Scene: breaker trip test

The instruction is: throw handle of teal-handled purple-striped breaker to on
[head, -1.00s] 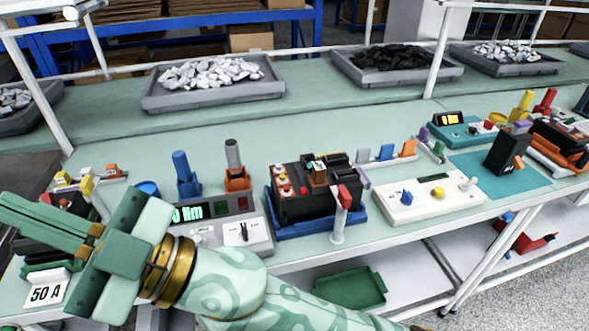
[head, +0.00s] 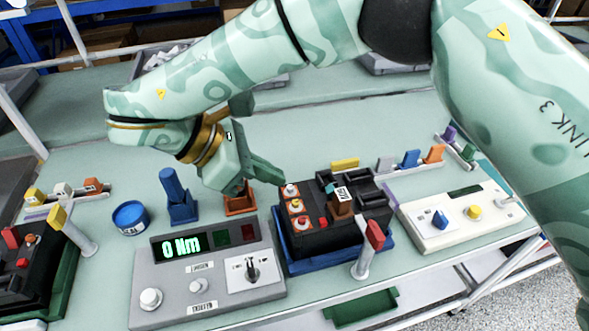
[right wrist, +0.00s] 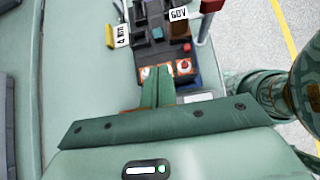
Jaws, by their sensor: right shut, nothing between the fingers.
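A black breaker unit (head: 312,238) sits in a blue tray on the bench, with a brown lever, red and white round buttons and a "60V" tag. A purple piece (head: 391,196) shows at its right edge. In the right wrist view the same unit (right wrist: 150,52) has a small teal patch (right wrist: 157,33) on top, but I cannot tell if this is the handle. My right gripper (head: 278,178) is shut and empty, its fingertips by the unit's upper left corner. The wrist view shows its closed fingers (right wrist: 158,72) at the button end. My left gripper is out of view.
A grey torque tester (head: 208,275) reading "0 Nm" stands left of the unit. A red-topped post (head: 368,250) stands in front. A cream switch box (head: 465,218) is at right, a blue round tin (head: 131,217) at left. Another black unit (head: 35,275) is far left.

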